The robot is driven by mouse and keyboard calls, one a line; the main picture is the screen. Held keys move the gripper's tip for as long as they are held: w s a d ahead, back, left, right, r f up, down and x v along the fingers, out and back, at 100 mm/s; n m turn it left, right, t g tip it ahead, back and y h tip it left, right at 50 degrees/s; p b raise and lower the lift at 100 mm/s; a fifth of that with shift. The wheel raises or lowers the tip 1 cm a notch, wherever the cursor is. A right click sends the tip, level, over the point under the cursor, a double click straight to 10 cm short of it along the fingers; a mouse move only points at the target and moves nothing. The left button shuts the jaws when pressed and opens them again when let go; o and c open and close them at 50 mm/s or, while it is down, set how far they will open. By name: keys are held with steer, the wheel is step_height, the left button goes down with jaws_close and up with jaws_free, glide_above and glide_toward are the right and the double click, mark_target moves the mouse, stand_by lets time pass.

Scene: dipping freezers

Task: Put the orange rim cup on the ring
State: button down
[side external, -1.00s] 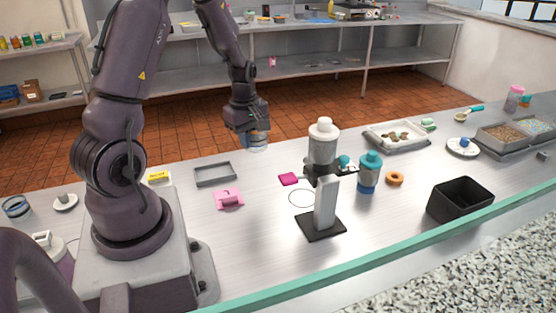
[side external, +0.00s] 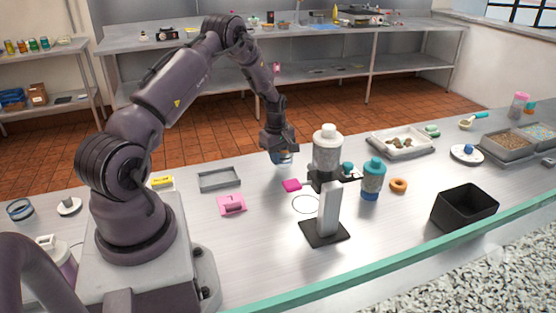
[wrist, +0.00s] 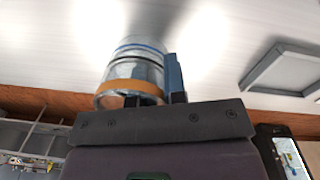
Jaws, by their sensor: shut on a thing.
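The orange rim cup (wrist: 137,72) is clear with an orange band and a blue band, held between my gripper's fingers (wrist: 155,85) in the wrist view. In the side view the cup (side external: 281,158) hangs under my gripper (side external: 280,150), which is shut on it and covers its upper part. The cup appears above the counter; its exact height is hard to tell.
A white-lidded grey container (side external: 327,150), an upright grey stand (side external: 325,215) and a teal-lidded bottle (side external: 372,180) stand to the right. A grey tray (side external: 219,187) and pink item (side external: 232,210) lie left.

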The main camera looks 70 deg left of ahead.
steer(key=shift+f, duration=0.6)
steer(key=shift+f, duration=0.2)
steer(key=c, duration=1.2)
jaws_free()
